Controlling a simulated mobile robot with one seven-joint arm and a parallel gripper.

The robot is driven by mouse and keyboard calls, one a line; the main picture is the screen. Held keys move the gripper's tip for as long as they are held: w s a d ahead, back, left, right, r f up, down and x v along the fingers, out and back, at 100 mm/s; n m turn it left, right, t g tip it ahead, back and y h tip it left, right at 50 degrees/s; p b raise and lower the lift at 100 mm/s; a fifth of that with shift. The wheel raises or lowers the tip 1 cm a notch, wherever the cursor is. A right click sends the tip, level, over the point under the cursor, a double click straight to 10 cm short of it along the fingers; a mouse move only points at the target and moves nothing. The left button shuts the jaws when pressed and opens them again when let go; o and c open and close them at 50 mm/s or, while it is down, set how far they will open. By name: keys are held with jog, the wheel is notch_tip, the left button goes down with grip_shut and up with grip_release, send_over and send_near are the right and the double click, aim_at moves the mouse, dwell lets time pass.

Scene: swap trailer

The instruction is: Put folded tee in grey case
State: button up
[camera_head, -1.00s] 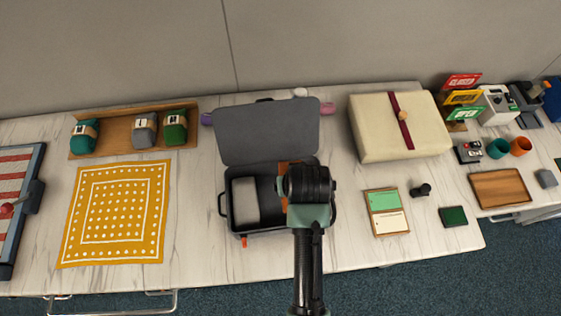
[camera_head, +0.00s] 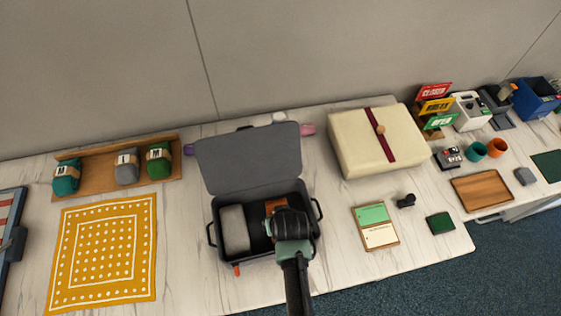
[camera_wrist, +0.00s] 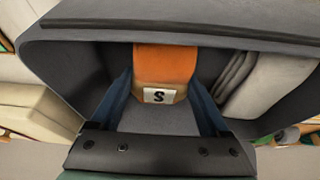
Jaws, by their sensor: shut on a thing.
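The grey case (camera_head: 214,222) stands open on the table, its lid (camera_head: 250,160) raised at the back. A rolled orange folded tee with an "S" label (camera_wrist: 165,68) is inside the case outline in the wrist view. Its orange top also shows in the head view (camera_head: 276,205). My gripper (camera_wrist: 163,92) is shut on this tee, one blue finger on each side. In the head view my wrist covers the fingers and part of the case's right half. Whether the tee touches the case floor cannot be told.
A pale grey block-like item (camera_head: 235,230) lies in the case's left half. A wooden tray (camera_head: 140,168) with several rolled tees is at the left, behind a yellow dotted cloth (camera_head: 104,255). A cream box (camera_head: 350,150) stands right of the case.

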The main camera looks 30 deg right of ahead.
jog(key=shift+f, duration=0.1)
jog(key=o, duration=1.3)
jog(key=shift+o, duration=0.2)
jog(key=v, duration=1.2)
